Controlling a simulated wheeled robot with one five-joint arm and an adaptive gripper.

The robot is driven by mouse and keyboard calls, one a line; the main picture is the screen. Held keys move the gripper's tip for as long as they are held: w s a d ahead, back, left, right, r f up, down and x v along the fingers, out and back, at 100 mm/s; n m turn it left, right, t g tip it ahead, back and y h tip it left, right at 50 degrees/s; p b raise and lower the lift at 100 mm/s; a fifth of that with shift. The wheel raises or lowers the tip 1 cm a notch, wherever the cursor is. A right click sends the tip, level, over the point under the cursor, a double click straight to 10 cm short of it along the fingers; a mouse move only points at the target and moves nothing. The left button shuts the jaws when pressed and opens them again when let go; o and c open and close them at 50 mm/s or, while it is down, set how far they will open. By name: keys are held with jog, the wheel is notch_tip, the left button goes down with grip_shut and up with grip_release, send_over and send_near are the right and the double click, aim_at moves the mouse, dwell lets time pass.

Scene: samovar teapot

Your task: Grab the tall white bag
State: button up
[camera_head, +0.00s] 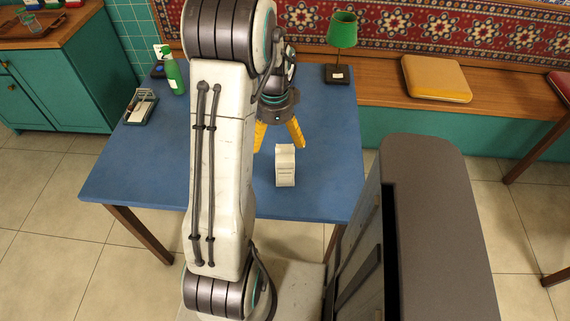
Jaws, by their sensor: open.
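The tall white bag (285,166) stands upright on the blue table (150,165), right of the table's middle. Its lower front carries faint print. My gripper (279,139), with yellow fingers, is open and empty. It points down just behind the bag in the picture, and its fingers spread to either side above the bag's top. I see no contact with the bag, but the exact height gap is hard to tell. My arm covers the middle-left of the table.
A green bottle (173,75) and a small tray (141,107) with items are at the table's back left. A green lamp (341,45) stands at the back right. A bench with a yellow cushion (436,78) lies behind. The table's front left is clear.

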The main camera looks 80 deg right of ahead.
aim_at(285, 152)
jog(key=s+f, duration=0.1)
jog(key=s+f+m, duration=0.1)
jog(key=shift+s+d+f, duration=0.1)
jog(key=shift+s+d, duration=0.1)
jog(key=shift+s, duration=0.1)
jog(key=shift+w+f+p, duration=0.15)
jog(key=shift+f+p, duration=0.3)
jog(key=shift+f, duration=2.75)
jog(key=shift+c, duration=0.2)
jog(key=shift+d+r, duration=0.1)
jog(key=c, duration=1.4)
